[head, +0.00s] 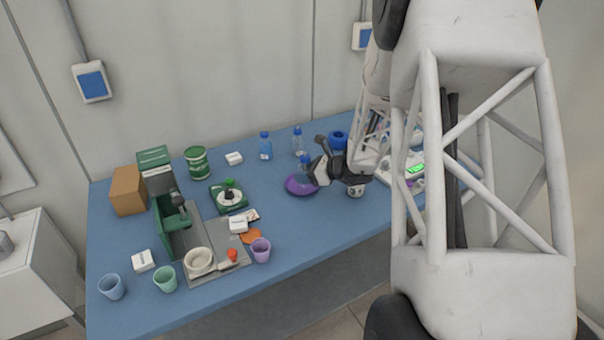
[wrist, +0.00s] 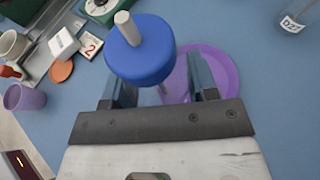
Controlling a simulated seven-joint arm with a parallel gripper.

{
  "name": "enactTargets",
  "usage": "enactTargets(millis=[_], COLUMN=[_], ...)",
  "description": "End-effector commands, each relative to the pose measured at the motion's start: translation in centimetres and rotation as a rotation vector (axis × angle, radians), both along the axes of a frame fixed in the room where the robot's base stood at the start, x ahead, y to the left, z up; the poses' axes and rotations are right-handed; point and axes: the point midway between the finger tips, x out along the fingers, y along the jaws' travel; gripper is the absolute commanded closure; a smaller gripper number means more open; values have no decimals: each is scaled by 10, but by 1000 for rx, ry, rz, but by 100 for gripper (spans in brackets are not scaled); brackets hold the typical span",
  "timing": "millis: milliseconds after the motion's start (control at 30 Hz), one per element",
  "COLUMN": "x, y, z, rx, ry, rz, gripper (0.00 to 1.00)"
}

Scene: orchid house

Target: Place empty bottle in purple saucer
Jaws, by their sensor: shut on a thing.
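My gripper (head: 312,172) is shut on a clear bottle with a blue cap (head: 305,160). In the wrist view the cap (wrist: 140,55), with a grey stub on top, is between the two fingers of my gripper (wrist: 160,85) and hides most of the bottle body. The bottle looks about upright. The purple saucer (head: 298,188) lies on the blue table below the bottle; its rim also shows in the wrist view (wrist: 230,80) behind the right finger. I cannot tell whether the bottle's base touches the saucer.
Two other blue-capped bottles, one with blue liquid (head: 265,147) and one clear (head: 298,142), stand behind the saucer. A blue round container (head: 338,139) is behind my gripper. Cups, boxes and a green-grey stand (head: 175,225) fill the left. The table front of the saucer is clear.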

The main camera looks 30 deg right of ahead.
Motion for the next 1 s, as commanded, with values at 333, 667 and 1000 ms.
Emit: enactTargets(millis=[333, 667, 1000], x=[42, 46, 46], y=[-14, -16, -16], z=[-4, -4, -22], rx=[0, -1, 1], ry=[0, -1, 2], rz=[1, 0, 0], gripper=[73, 73, 73])
